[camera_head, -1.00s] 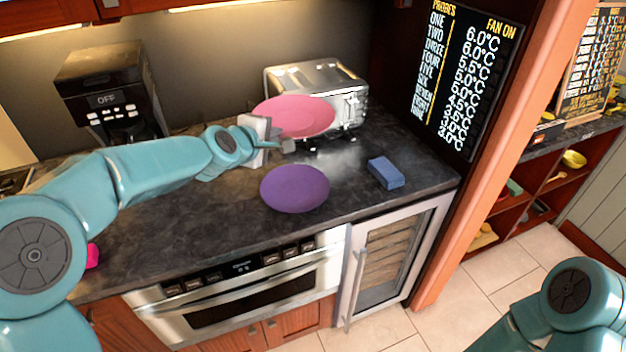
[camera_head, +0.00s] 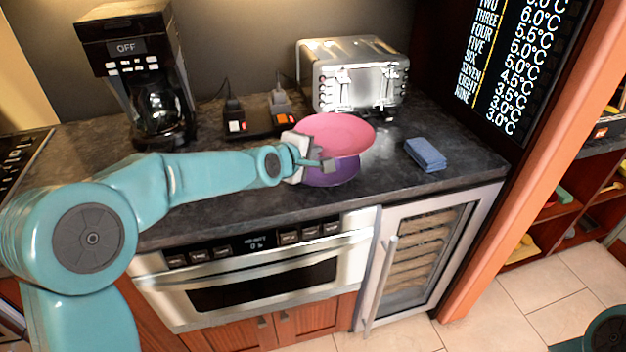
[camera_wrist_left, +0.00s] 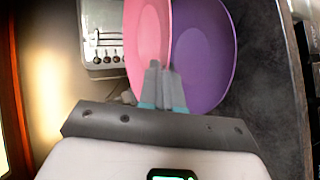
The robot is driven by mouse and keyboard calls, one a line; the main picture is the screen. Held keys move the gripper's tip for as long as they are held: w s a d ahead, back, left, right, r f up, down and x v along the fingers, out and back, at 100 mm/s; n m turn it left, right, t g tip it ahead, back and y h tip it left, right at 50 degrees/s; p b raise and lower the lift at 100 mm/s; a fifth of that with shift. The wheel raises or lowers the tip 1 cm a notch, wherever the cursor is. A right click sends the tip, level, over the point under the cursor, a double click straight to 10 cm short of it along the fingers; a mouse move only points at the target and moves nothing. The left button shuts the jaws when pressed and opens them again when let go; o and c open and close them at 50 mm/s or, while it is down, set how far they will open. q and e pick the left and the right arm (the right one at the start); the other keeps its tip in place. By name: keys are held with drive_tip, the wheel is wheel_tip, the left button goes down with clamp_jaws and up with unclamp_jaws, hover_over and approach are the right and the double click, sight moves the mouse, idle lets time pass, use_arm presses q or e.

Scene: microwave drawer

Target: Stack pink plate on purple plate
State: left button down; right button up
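The pink plate (camera_head: 340,133) is held by its left edge in my left gripper (camera_head: 322,164), which is shut on it. In the head view the pink plate covers much of the purple plate (camera_head: 332,176), which lies on the dark counter. In the left wrist view the pink plate (camera_wrist_left: 148,35) sits between the fingertips (camera_wrist_left: 158,82) and partly overlaps the purple plate (camera_wrist_left: 205,55). Whether the two plates touch cannot be told. My right gripper is not in view.
A silver toaster (camera_head: 352,75) stands behind the plates, and a black coffee maker (camera_head: 140,75) stands at the back left. A blue block-like sponge (camera_head: 425,154) lies to the right. The counter's front edge (camera_head: 420,195) is close to the purple plate.

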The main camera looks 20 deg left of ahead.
sight(312, 180)
use_arm(q)
wheel_tip(312, 180, down, 4)
drive_tip(key=shift+s+a+r+b, duration=0.1)
drive_tip(key=shift+s+r+b, duration=0.05)
drive_tip(key=shift+b, duration=0.55)
drive_tip(key=shift+w+f, duration=0.2)
drive_tip(key=shift+f, duration=0.1)
drive_tip(key=shift+s+r, duration=0.1)
drive_tip(key=shift+s, duration=0.05)
drive_tip(key=shift+f+b, duration=0.4)
drive_tip(key=shift+b, duration=0.05)
drive_tip(key=shift+f, duration=0.1)
drive_tip(key=shift+b, duration=0.35)
